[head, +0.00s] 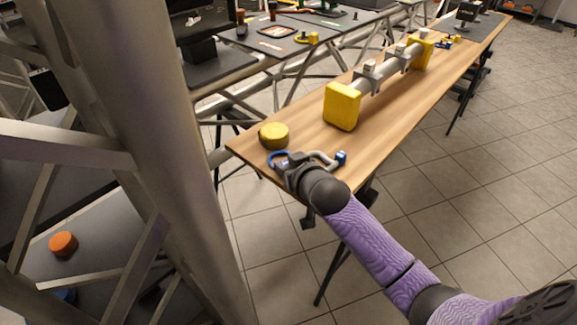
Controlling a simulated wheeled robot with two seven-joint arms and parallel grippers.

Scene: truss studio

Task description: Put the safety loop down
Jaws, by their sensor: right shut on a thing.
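The safety loop is a small blue and grey piece. Its blue curved part (277,158) shows to the left of my right gripper, and a grey bent part with a blue end (341,157) shows to the right. My right gripper (293,163) is shut on the safety loop at the near end of the wooden table (390,121). The gripper hides the middle of the loop. I cannot tell whether the loop touches the tabletop. My left gripper is not in view.
A yellow round piece (273,135) lies just behind the loop. A grey bar with yellow blocks (342,105) lies along the table. A thick metal post (178,130) stands at the left. Bare wood lies right of the bar.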

